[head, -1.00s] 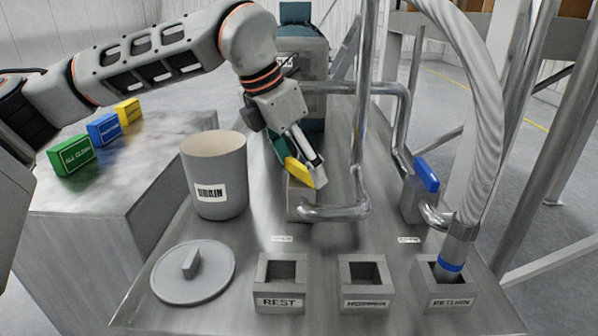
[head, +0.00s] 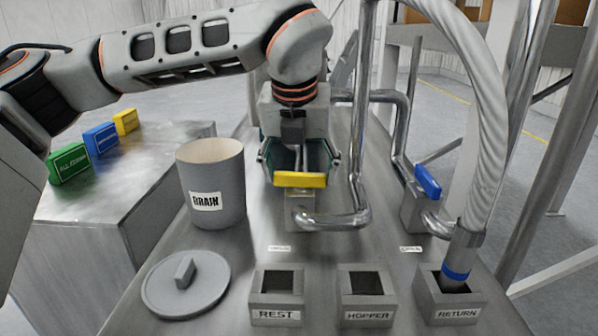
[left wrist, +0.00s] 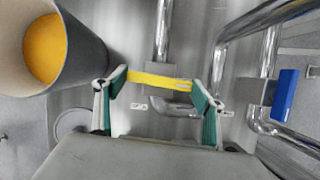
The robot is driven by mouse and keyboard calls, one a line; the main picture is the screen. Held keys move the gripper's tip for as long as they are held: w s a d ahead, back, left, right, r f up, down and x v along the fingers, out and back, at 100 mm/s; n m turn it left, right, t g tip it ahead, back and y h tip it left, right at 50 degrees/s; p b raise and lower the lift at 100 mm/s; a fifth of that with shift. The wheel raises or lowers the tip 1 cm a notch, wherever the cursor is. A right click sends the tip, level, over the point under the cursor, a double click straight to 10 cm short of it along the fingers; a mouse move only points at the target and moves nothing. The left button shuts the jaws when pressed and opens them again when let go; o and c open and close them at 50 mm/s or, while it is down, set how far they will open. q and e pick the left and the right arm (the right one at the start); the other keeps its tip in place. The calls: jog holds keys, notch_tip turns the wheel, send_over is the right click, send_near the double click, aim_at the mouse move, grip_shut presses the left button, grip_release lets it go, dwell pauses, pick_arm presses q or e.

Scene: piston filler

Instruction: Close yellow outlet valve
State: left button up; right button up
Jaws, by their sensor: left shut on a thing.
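The yellow outlet valve handle (head: 299,180) lies crosswise, left to right, on top of its grey valve body (head: 300,208) at the end of a pipe. My left gripper (head: 299,170) is over the valve, its fingers spread wide around the handle. In the left wrist view, the yellow handle (left wrist: 160,82) spans the gap between the teal-padded fingers of my left gripper (left wrist: 160,86), which is shut on it end to end. My right gripper is not in view.
The blue valve handle (head: 428,182) is at right. A vertical pipe (head: 357,120) rises close right of my gripper. REST, HOPPER and RETURN sockets line the front.

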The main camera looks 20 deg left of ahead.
pick_arm(q)
jog(key=shift+n, duration=0.5)
jog(key=o, duration=1.1)
jog(key=v, duration=1.2)
jog(key=shift+d, duration=0.25)
